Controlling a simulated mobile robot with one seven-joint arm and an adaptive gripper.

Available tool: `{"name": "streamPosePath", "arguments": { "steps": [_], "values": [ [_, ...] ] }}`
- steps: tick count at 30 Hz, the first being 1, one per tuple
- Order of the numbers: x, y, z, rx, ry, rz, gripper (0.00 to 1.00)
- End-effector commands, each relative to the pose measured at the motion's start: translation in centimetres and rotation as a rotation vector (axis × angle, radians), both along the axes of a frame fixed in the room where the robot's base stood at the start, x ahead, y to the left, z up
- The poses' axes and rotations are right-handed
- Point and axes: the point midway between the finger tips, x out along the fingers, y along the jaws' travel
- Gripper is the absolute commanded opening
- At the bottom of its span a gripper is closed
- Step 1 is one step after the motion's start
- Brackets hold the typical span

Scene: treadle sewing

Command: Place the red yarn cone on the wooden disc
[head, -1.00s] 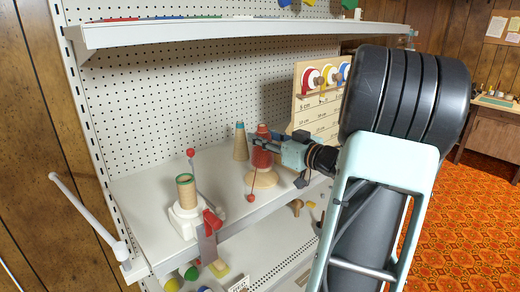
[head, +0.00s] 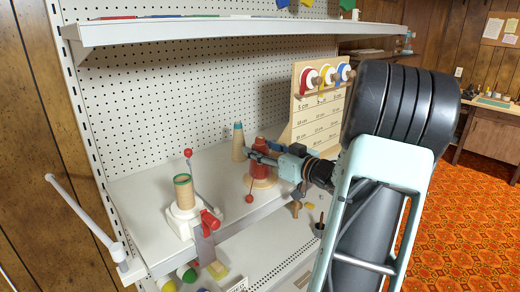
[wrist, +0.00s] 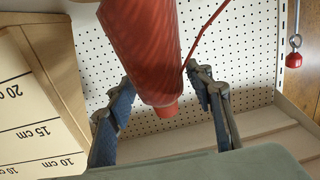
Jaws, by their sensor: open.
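The red yarn cone (head: 261,171) stands upright on the round wooden disc (head: 251,184) on the shelf in the head view. The disc's rim shows around the cone's base. In the wrist view, which is upside down, the cone (wrist: 151,50) is between the fingers with its narrow tip toward the palm. Its wide base is out of that frame. My gripper (wrist: 160,102) is open, with a visible gap on each side of the cone. In the head view my gripper (head: 263,152) is at the cone's upper part and partly hides it.
A teal-tipped cone (head: 238,144) stands just behind left. A wooden measuring board (head: 318,105) with coloured spools is at the right. A white stand with a tan tube (head: 184,192) and a red-knobbed lever are at the left. The upper shelf (head: 210,30) is overhead.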

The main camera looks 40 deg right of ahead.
Motion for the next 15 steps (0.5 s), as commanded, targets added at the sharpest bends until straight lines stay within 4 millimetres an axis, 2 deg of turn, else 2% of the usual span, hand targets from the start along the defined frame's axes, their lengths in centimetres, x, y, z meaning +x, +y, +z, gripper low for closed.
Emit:
{"name": "streamPosePath", "arguments": {
  "steps": [5,7,15],
  "values": [
    [-0.2,-0.1,0.4,0.000,0.000,-0.002,0.48],
    [-1.0,-0.2,0.4,0.000,0.001,-0.003,0.48],
    [-6.6,-0.9,0.7,0.000,0.001,-0.005,0.48]
  ]
}}
